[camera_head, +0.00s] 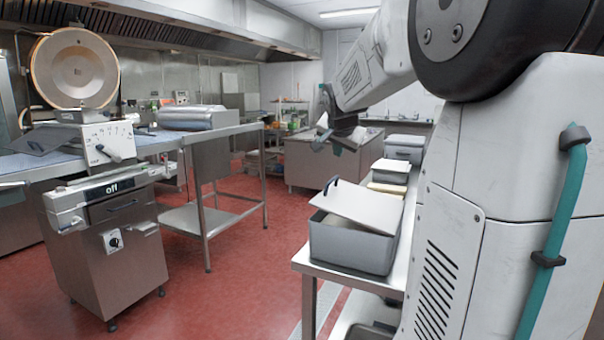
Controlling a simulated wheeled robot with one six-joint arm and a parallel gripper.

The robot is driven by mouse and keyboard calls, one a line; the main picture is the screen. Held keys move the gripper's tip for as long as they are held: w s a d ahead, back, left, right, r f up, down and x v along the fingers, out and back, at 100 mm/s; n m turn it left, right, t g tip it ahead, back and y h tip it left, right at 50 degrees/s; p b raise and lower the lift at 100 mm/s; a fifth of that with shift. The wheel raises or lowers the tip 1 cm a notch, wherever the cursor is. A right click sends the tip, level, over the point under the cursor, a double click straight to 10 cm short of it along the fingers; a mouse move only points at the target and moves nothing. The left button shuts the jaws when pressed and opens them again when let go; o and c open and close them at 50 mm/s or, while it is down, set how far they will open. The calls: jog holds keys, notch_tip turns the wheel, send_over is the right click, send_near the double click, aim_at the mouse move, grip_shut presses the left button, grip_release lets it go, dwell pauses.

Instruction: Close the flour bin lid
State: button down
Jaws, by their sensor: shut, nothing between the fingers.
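The flour bin appears to be the grey rectangular bin (350,248) on the near end of a metal table at right of centre. Its pale flat lid (362,206) sits tilted over the top, with a dark handle (331,184) at its left far edge. A gap shows between lid and rim at the near left, with a light content just visible inside. My gripper (328,146) is shut and empty. In the picture it is above the lid's far left edge, apart from it; its exact depth is hard to judge.
Other containers (404,148) stand farther back on the same table (312,268). My arm hides much of the right side. Red floor (235,285) lies clear between.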

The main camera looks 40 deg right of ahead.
jog(key=d, duration=0.2)
send_over(335, 178)
jog(key=s+a, duration=0.1)
jog(key=s, duration=0.2)
notch_tip(335, 178, down, 6)
jog(key=shift+w+a+f+m+h, duration=0.15)
jog(key=shift+a+f+m, duration=0.1)
jog(key=shift+f, duration=0.35)
jog(key=shift+w+a+f+m+h, duration=0.15)
jog(key=shift+a+f, duration=0.1)
jog(key=shift+f, duration=0.3)
jog(key=shift+w+f, duration=0.2)
jog(key=shift+f, duration=0.4)
